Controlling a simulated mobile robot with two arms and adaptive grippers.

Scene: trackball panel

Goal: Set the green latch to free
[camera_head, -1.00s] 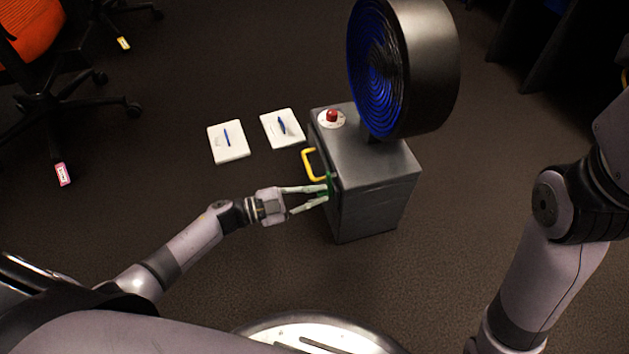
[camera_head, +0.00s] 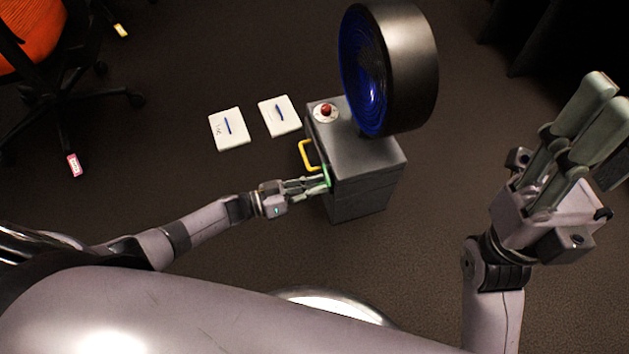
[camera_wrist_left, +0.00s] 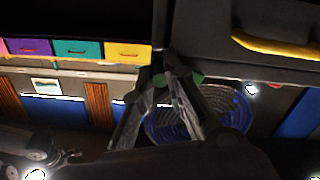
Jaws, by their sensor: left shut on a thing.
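The green latch (camera_head: 327,175) is on the side of a grey box (camera_head: 368,160), just below a yellow handle (camera_head: 309,156). My left gripper (camera_head: 321,182) is at the latch with its fingers shut on it, hiding part of it. In the left wrist view the fingers (camera_wrist_left: 177,72) come together, with bits of the green latch (camera_wrist_left: 197,78) on both sides of the tips. The yellow handle (camera_wrist_left: 275,45) is at upper right there. I cannot read the latch's setting. My right gripper (camera_head: 600,105) is raised at the right, away from the box, with nothing visible in it.
A black drum with a blue spiral face (camera_head: 400,65) and a red button (camera_head: 326,110) are on top of the box. Two white pads with blue pens (camera_head: 229,140) (camera_head: 290,122) lie on the floor to the left. An orange chair (camera_head: 30,35) stands at upper left.

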